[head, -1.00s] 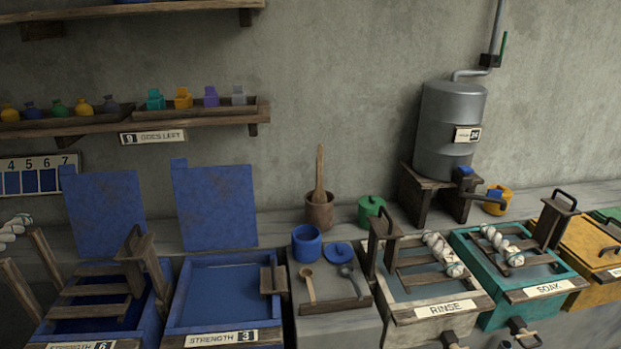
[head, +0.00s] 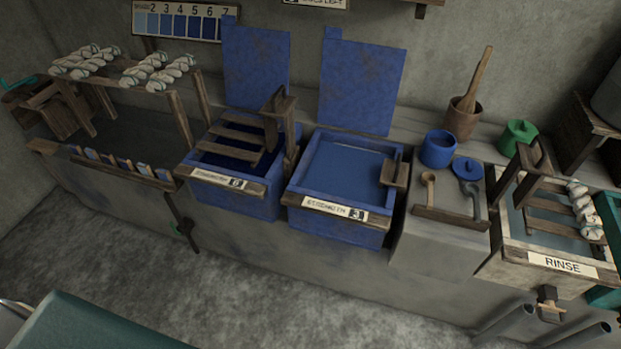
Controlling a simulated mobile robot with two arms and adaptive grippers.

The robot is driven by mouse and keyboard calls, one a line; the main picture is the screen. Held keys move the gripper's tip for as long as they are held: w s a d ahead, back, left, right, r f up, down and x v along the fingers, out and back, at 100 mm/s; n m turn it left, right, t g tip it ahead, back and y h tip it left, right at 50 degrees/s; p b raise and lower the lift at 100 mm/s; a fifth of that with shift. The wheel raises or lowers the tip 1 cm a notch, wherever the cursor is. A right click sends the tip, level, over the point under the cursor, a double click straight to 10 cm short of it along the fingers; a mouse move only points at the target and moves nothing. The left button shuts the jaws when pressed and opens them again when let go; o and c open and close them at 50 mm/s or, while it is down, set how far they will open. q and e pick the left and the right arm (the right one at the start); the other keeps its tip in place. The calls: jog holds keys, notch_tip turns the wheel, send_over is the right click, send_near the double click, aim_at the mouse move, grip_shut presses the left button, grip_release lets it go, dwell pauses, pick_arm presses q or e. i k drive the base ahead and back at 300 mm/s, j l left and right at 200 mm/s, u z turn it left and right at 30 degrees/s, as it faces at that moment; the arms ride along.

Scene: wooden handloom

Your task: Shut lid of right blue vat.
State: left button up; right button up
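The right blue vat (head: 309,176) stands at the middle of the bench, labelled strength 3. Its blue lid (head: 361,86) stands upright at the back, so the vat is open and blue liquid shows inside. A small wooden piece (head: 395,175) sits at the vat's right edge. The left blue vat (head: 270,205), labelled 6, is beside it with its lid (head: 255,66) also upright and a wooden rack (head: 229,138) over it. Neither of my grippers shows in the head view.
Right of the vat, a grey stand (head: 440,244) holds a blue pot (head: 438,149), a small blue lid (head: 467,169) and spoons. The rinse vat (head: 502,240) is farther right. A skein rack (head: 130,82) is at left. Grey floor (head: 260,290) lies clear in front.

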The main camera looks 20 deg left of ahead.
aim_at(360, 83)
jog(key=u, duration=0.25)
jog(key=i+l+z, duration=0.3)
jog(key=l, duration=0.3)
jog(key=i+l+z, duration=0.25)
jog(key=i+l, duration=0.25)
jog(key=i, duration=0.1)
